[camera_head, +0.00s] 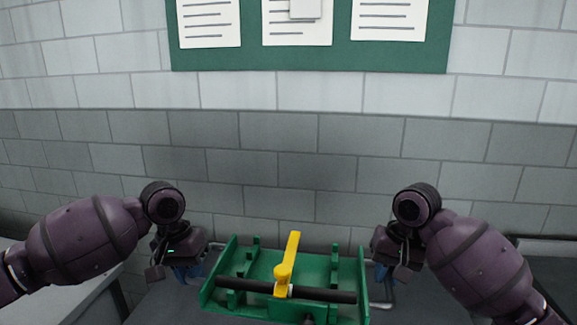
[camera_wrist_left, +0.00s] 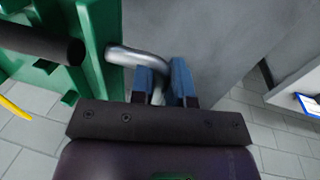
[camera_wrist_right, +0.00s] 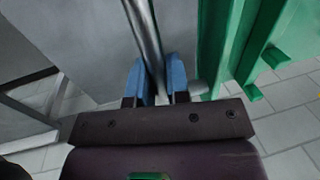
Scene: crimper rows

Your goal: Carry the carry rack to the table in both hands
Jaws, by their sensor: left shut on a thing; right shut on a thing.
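The green carry rack (camera_head: 322,262) is at the bottom middle of the head view, between my two grippers. A black bar and a yellow-handled tool (camera_head: 289,262) lie across it. My left gripper (camera_head: 188,272) is at the rack's left side; in the left wrist view its blue fingers (camera_wrist_left: 165,80) are shut on a bent metal handle (camera_wrist_left: 138,56). My right gripper (camera_head: 383,270) is at the right side; in the right wrist view its blue fingers (camera_wrist_right: 160,80) are shut on the other metal handle (camera_wrist_right: 143,28). The rack's lower edge is cut off in the head view.
A grey brick wall (camera_head: 280,150) stands ahead, with a green notice board (camera_head: 343,58) and white sheets. A grey surface edge (camera_head: 42,285) shows at the lower left, and another dark-topped surface (camera_head: 550,250) at the right. Pale tiled floor shows in both wrist views.

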